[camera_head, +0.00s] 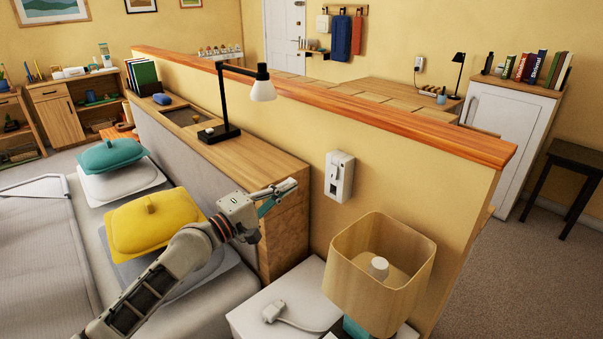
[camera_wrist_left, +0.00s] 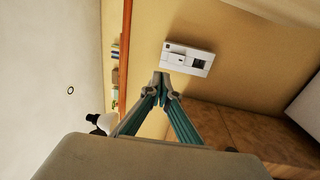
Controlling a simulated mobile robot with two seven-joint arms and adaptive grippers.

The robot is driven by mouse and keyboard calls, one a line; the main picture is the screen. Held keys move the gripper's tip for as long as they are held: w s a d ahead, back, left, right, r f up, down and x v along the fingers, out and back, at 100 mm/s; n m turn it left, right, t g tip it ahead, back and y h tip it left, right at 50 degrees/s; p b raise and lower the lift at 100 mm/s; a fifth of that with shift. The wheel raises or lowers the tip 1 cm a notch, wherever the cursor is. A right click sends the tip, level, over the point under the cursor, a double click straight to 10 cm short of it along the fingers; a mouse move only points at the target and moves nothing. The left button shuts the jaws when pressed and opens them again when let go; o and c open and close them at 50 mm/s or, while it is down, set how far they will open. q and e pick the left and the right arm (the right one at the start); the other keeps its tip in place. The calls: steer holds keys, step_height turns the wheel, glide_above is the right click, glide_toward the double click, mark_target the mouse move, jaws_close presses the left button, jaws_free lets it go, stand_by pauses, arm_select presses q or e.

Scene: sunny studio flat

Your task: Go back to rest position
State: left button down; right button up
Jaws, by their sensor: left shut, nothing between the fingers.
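My left gripper (camera_head: 287,187) reaches in from the lower left in the head view. It is in the air beside the end of the wooden shelf top and short of the yellow partition wall. In the left wrist view my left gripper (camera_wrist_left: 162,82) has its teal fingers drawn together at the tips, with nothing between them. A white wall device (camera_head: 339,176) is on the partition to the right of the gripper. It also shows just beyond the fingertips in the left wrist view (camera_wrist_left: 188,58). My right gripper is in neither view.
A black desk lamp (camera_head: 228,132) stands on the shelf behind the gripper. A lamp with a wooden shade (camera_head: 352,262) stands at the lower right. A white plug with a cord (camera_head: 272,312) lies on the white bedside surface.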

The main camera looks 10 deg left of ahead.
arm_select(q)
steer(key=s+f+m+g+y, duration=0.1)
steer(key=s+f+m+y, duration=0.15)
steer(key=s+f, duration=0.6)
steer(key=s+d+f+m+g+y, duration=0.1)
steer(key=s+f+m, duration=0.35)
steer(key=f, duration=0.65)
steer(key=s+f+m+g+y, duration=0.1)
steer(key=s+f+m+y, duration=0.15)
steer(key=s+f, duration=0.6)
steer(key=s+a+f+m+g+y, duration=0.1)
steer(key=s+f+m+g, duration=0.1)
steer(key=s+f+m, duration=0.4)
steer(key=s+f, duration=0.3)
steer(key=s, duration=0.1)
steer(key=shift+a+y, duration=0.35)
steer(key=shift+y, duration=0.05)
